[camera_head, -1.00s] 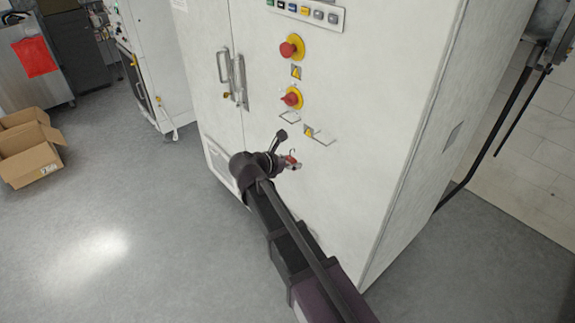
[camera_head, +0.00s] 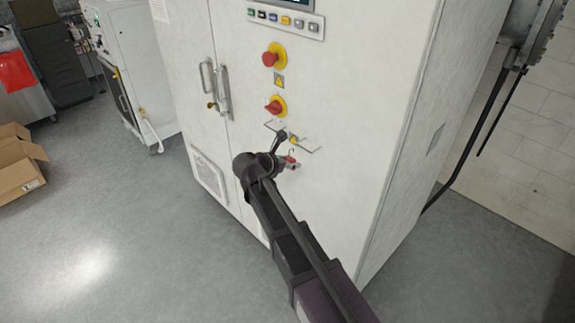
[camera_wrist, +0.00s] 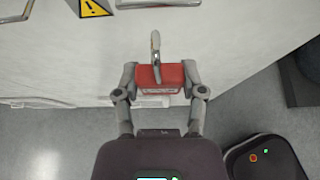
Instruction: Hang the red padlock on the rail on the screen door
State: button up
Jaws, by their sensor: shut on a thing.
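The red padlock (camera_wrist: 163,79) is held between the two fingers of my gripper (camera_wrist: 160,73), with its grey shackle pointing up in the wrist view. In the head view the padlock (camera_head: 291,160) is small, with its shackle above it, and my gripper (camera_head: 284,163) is in front of the white cabinet's lower door area. Two thin rails stick out from the cabinet front, a left one (camera_head: 273,126) and a right one (camera_head: 310,149), both above the padlock. The wrist view shows part of the right rail (camera_wrist: 158,3) above the shackle, apart from it.
A yellow warning label (camera_wrist: 92,8) sits between the rails. Red knobs (camera_head: 274,106) and a button row (camera_head: 284,20) are higher on the cabinet (camera_head: 365,95). Door handles (camera_head: 222,90) stick out to the left. A cardboard box (camera_head: 18,168) lies on the open floor.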

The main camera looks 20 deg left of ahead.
jog(key=shift+w+r+b+x, duration=0.15)
jog(key=shift+b+x, duration=0.1)
jog(key=shift+x, duration=0.7)
jog(key=shift+r+b+x, duration=0.15)
jog(key=shift+b+x, duration=0.15)
jog(key=shift+x, duration=0.65)
jog(key=shift+w+r+b+x, duration=0.1)
jog(key=shift+r+b+x, duration=0.15)
jog(key=shift+x, duration=0.7)
jog(key=shift+d, duration=0.15)
jog(key=o, duration=1.3)
jog(key=shift+c, duration=0.2)
jog(key=shift+f, duration=0.1)
